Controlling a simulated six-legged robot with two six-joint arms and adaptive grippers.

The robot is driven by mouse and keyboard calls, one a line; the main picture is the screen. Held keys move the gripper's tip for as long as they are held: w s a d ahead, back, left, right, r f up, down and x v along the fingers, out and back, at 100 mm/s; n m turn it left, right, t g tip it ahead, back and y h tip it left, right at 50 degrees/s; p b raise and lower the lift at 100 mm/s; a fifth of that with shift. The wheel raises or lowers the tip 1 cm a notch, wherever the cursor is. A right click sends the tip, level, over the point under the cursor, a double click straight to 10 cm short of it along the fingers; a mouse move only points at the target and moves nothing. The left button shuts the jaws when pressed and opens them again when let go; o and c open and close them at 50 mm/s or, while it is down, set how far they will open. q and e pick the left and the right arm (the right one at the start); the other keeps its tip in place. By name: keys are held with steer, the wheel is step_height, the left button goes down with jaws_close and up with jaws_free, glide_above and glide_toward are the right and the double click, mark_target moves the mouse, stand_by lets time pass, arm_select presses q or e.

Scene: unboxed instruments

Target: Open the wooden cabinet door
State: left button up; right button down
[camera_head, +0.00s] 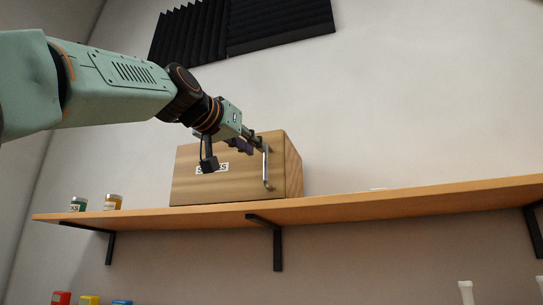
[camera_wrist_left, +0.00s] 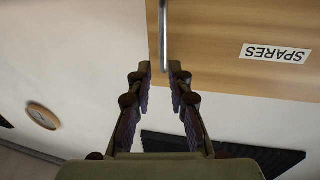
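The wooden cabinet (camera_head: 225,180) stands on the shelf in the head view, with its door closed and a SPARES label on the front. The vertical metal handle (camera_head: 266,172) is near the door's right edge. My left gripper (camera_head: 257,143) is at the handle's upper end. In the left wrist view, which is upside down, the handle (camera_wrist_left: 163,30) runs down to between the open fingertips of the left gripper (camera_wrist_left: 160,70). Small gaps show beside the handle; I cannot tell whether a finger touches it. The SPARES label (camera_wrist_left: 275,53) is on the door. My right gripper is not in view.
The wooden shelf (camera_head: 400,200) rests on black brackets (camera_head: 277,245). Two small jars (camera_head: 113,202) stand left of the cabinet. The shelf right of it is mostly clear, with a small white item (camera_head: 378,189). Black wall panels (camera_head: 245,28) hang above.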

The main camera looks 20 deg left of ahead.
mark_target(265, 155)
arm_select(q)
steer(key=p+x, duration=0.4)
steer(key=shift+w+d+r+p, duration=0.1)
steer(key=shift+w+r+p, duration=0.2)
steer(key=shift+p, duration=0.1)
steer(key=shift+w+a+f+p, duration=0.15)
steer(key=shift+w+a+p, duration=0.15)
steer(key=shift+w+a, duration=0.35)
steer(key=shift+w+d+f, duration=0.2)
steer(key=shift+w+d, duration=0.5)
steer(key=shift+w, duration=0.1)
steer(key=shift+w+d, duration=0.1)
steer(key=shift+d, duration=0.15)
steer(key=shift+s+a, duration=0.2)
steer(key=shift+s, duration=0.15)
steer(key=shift+c, duration=0.4)
steer(key=shift+s+a+r, duration=0.1)
steer(key=shift+a, duration=0.05)
steer(key=shift+c, duration=0.9)
steer(key=shift+a, duration=0.1)
steer(key=shift+c, duration=0.6)
steer(key=shift+d, duration=0.2)
jaws_close()
